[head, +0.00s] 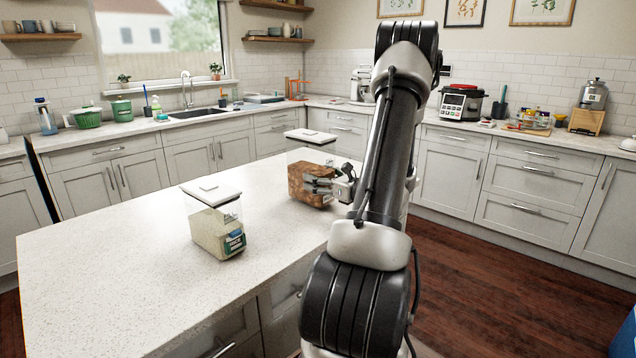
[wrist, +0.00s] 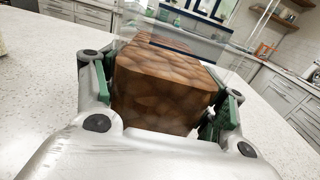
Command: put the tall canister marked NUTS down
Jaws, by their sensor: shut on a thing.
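The tall canister (head: 309,181) has clear walls, a white lid and brown contents that look like nuts. It appears upright at the far right part of the island counter (head: 110,252). My gripper (head: 334,183) is shut on it from the right. In the wrist view the canister (wrist: 165,92) fills the space between the two fingers (wrist: 160,105). Its NUTS marking does not show in either view. I cannot tell whether its base touches the counter.
A second clear canister (head: 215,222) with a white lid, pale contents and a green label stands on the island, nearer and to the left. The island's left and front areas are clear. Back counters hold a sink (head: 195,113) and a multicooker (head: 461,102).

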